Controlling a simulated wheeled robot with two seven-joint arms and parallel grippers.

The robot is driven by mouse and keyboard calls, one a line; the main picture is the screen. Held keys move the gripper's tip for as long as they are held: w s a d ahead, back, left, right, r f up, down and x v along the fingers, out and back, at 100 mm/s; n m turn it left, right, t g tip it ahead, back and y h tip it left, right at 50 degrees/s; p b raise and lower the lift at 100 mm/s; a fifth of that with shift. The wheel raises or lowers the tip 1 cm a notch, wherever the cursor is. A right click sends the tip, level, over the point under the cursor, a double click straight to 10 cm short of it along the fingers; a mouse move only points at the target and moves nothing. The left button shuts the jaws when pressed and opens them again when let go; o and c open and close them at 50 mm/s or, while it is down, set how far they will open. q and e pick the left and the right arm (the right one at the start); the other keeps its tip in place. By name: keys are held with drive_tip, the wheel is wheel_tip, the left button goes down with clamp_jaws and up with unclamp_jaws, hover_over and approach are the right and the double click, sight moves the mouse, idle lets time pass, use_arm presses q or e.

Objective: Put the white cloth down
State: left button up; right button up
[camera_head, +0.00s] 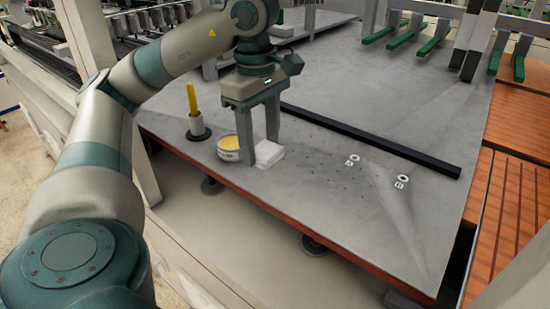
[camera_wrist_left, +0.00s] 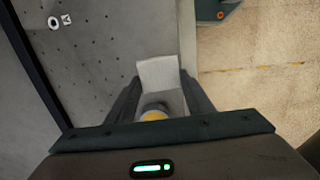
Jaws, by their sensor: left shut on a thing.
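The white cloth (camera_head: 269,154) is a small folded pad at the front left part of the grey table (camera_head: 330,100). My left gripper (camera_head: 259,147) points down and is shut on the cloth, its two fingers on either side of it. In the left wrist view the cloth (camera_wrist_left: 158,72) shows between the fingers (camera_wrist_left: 160,98) and sticks out past them. The cloth is at or just above the table top; I cannot tell whether it touches. My right gripper is not in view.
A white tub with yellow contents (camera_head: 229,148) stands just left of the gripper. A yellow-handled tool in a holder (camera_head: 197,122) stands farther left. A long black bar (camera_head: 370,141) lies behind. Markers A (camera_head: 353,159) and B (camera_head: 402,181) are to the right, with bare table around them.

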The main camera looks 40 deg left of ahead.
sight(275, 146)
use_arm(q)
drive_tip(key=w, duration=0.1)
drive_tip(key=w+f, duration=0.2)
drive_tip(key=shift+w+d, duration=0.1)
drive_tip(key=shift+d, duration=0.3)
drive_tip(key=shift+f+p, duration=1.05)
drive_tip(key=shift+f, duration=0.9)
